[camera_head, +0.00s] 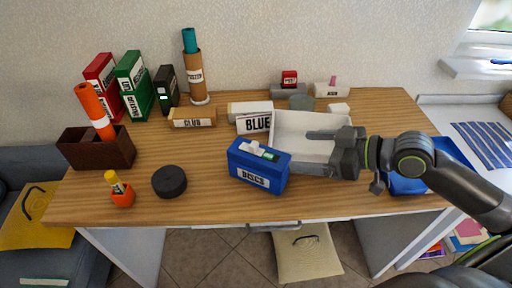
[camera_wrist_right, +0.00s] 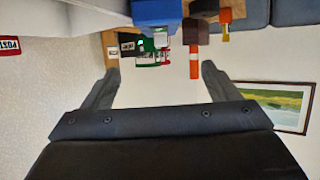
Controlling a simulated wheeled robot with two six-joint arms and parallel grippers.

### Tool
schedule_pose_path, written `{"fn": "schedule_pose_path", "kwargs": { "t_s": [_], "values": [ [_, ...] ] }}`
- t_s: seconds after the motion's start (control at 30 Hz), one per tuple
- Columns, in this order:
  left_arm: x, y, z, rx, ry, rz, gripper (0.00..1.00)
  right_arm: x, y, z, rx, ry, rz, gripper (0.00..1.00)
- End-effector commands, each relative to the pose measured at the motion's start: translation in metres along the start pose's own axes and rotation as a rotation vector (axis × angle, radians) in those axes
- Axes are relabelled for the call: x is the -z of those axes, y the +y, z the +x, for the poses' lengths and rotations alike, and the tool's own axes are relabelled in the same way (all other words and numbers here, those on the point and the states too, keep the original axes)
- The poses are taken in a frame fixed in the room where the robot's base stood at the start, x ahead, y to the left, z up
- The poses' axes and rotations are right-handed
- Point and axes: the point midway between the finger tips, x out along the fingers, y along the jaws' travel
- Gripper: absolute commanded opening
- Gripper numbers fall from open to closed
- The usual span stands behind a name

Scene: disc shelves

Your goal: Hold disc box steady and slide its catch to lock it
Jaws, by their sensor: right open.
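The blue disc box (camera_head: 245,176), labelled DISCS, stands on the table near its front edge, right of the middle. On its lid is a pale catch (camera_head: 258,150) with a green patch beside it; I cannot tell how far it is slid. My right gripper (camera_head: 303,150) is open and empty, just right of the box and over the white tray, its fingers pointing left. In the right wrist view its two fingers (camera_wrist_right: 160,70) are spread with nothing between them, and part of the blue box (camera_wrist_right: 158,12) shows at the top edge. My left gripper is not in view.
The white tray (camera_head: 285,120) lies behind and right of the box, near a BLUE-labelled box (camera_head: 256,124). A black round puck (camera_head: 169,181) and an orange pot (camera_head: 122,196) stand left. Binders (camera_head: 133,85) and a brown holder (camera_head: 97,150) are farther left.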

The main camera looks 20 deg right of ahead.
Motion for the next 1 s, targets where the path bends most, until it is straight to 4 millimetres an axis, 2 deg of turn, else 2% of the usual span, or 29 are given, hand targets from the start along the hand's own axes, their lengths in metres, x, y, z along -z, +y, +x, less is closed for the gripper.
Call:
{"fn": "schedule_pose_path", "kwargs": {
  "t_s": [0.67,1.0],
  "values": [
    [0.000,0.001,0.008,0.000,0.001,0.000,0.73,0.001,0.000,0.057,0.001,0.005,0.003,0.82],
    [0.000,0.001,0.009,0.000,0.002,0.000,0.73,0.001,-0.001,0.091,0.002,0.004,0.005,0.82]
  ]
}}
